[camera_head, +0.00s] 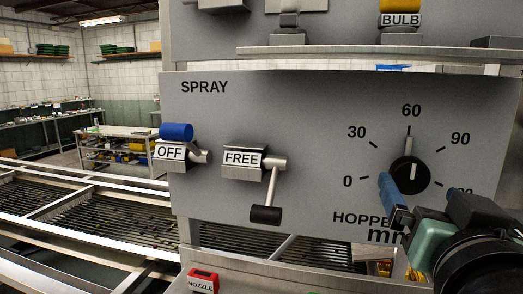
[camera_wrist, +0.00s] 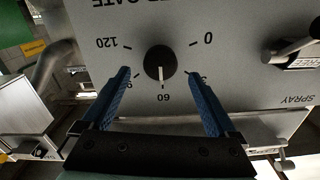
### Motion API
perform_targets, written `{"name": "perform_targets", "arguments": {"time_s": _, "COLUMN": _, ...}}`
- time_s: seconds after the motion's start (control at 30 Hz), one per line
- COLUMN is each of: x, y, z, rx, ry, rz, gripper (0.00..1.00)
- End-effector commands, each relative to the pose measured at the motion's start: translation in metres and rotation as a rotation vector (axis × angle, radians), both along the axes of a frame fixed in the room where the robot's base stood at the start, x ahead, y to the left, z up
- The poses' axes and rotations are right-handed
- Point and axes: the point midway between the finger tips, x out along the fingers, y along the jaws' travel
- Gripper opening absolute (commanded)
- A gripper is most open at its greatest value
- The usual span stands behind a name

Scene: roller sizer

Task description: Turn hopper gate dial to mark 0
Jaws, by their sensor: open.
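The hopper gate dial is a round black knob (camera_head: 410,174) with a light pointer line on the grey panel (camera_head: 300,120). Its pointer points up at the 60 mark. The 0 mark (camera_head: 348,181) is at the dial's lower left. In the wrist view, which is upside down, the knob (camera_wrist: 159,62) points at 60 and the 0 mark (camera_wrist: 208,39) is at right. My gripper (camera_wrist: 158,73) is open, its blue fingers apart on either side of the knob's line, with no visible contact. In the head view my gripper (camera_head: 418,188) covers part of the dial's lower scale and the label.
Left of the dial are the FREE lever (camera_head: 266,213), hanging down, and the OFF spray lever (camera_head: 176,132) with a blue handle. A ledge (camera_head: 380,52) juts out above. A red NOZZLE block (camera_head: 203,280) is below. Roller beds (camera_head: 90,215) lie at left.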

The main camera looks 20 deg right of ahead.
Motion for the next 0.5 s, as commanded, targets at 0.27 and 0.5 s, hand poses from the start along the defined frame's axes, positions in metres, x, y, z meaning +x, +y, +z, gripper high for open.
{"name": "perform_targets", "arguments": {"time_s": 0.27, "x": 0.031, "y": -0.019, "z": 0.001, "rx": 0.001, "ry": 0.001, "rz": 0.000, "gripper": 0.94}}
{"name": "perform_targets", "arguments": {"time_s": 0.5, "x": 0.036, "y": -0.022, "z": 0.000, "rx": -0.001, "ry": 0.000, "rz": 0.000, "gripper": 0.94}}
